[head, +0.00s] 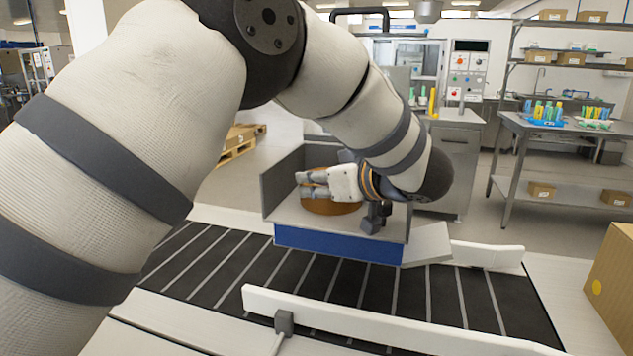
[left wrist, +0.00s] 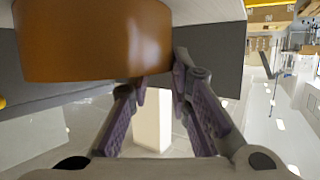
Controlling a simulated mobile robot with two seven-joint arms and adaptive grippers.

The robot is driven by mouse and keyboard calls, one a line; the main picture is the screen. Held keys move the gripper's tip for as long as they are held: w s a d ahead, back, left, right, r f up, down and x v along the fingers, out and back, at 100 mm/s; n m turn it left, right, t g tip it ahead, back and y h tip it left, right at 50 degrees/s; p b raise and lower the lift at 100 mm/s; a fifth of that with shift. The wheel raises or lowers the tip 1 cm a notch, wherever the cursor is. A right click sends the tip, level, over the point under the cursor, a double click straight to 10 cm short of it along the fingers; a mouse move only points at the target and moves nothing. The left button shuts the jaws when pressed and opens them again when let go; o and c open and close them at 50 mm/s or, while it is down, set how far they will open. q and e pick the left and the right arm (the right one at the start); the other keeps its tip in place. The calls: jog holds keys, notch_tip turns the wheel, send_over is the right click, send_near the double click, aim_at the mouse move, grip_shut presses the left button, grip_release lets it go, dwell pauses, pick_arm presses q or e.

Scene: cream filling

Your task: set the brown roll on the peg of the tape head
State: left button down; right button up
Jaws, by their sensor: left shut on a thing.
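The brown roll (head: 330,207) is in the grey open tape head (head: 283,196), which has a blue front panel. My left gripper (head: 313,185) is at the roll's upper side and shut on it. In the left wrist view the brown roll (left wrist: 95,40) fills the upper left, and the fingertips of my left gripper (left wrist: 158,85) reach its lower right edge. The contact is partly hidden behind the roll. I cannot make out the peg, nor tell whether the roll is around it. My right gripper is not in view.
A black conveyor belt (head: 240,262) with pale slats runs in front of the tape head, with a white guide rail (head: 350,315) along its near side. A dark bracket (head: 375,217) stands at the tape head's right. A cardboard box (head: 612,285) is at the right edge.

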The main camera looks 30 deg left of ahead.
pick_arm(q)
jog(key=c, duration=1.5)
grip_release()
jog(key=shift+o, duration=0.2)
jog(key=shift+r, duration=0.1)
jog(key=v, duration=1.2)
jog(key=shift+w, duration=0.1)
